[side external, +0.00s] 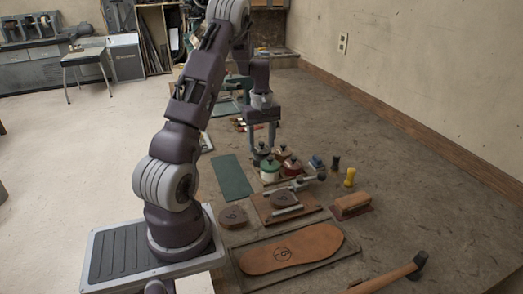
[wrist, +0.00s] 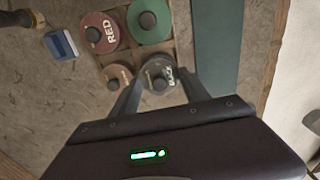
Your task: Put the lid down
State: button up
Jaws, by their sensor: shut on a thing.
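A round dark lid marked BLACK (wrist: 156,68), with a dark knob, lies between my two fingertips in the wrist view. My gripper (side external: 261,143) points straight down and is shut on this lid, one finger on each side. In the side view the black pot (side external: 261,156) is directly below the fingers. I cannot tell whether the lid touches the pot. The neighbouring pots have their lids on: the red pot (side external: 292,168), also in the wrist view (wrist: 101,33), the green pot (side external: 269,173), also in the wrist view (wrist: 150,22), and the brown pot (wrist: 117,77).
A blue block (wrist: 61,44) lies beyond the pots. A green mat (side external: 231,177) lies beside them. Nearer are a brush (side external: 351,205), a leather sole (side external: 290,250) and a hammer (side external: 390,279). A yellow item (side external: 349,178) stands right of the pots.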

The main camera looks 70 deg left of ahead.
jog(key=r, duration=0.7)
jog(key=shift+s+d, duration=0.2)
jog(key=shift+s, duration=0.2)
send_over(237, 190)
jog(key=shift+w+a+f, duration=0.15)
jog(key=shift+a+f, duration=0.1)
jog(key=shift+f, duration=0.35)
jog(key=shift+w+a+f, duration=0.15)
jog(key=shift+a+f, duration=0.05)
jog(key=shift+f, duration=0.35)
jog(key=f, duration=0.2)
jog(key=d+f, duration=0.1)
jog(key=shift+s, duration=0.4)
grip_shut()
notch_tip(237, 190, down, 7)
jog(key=shift+f, duration=0.15)
jog(key=o, duration=1.3)
grip_release()
jog(key=shift+a, duration=0.1)
jog(key=shift+w, duration=0.1)
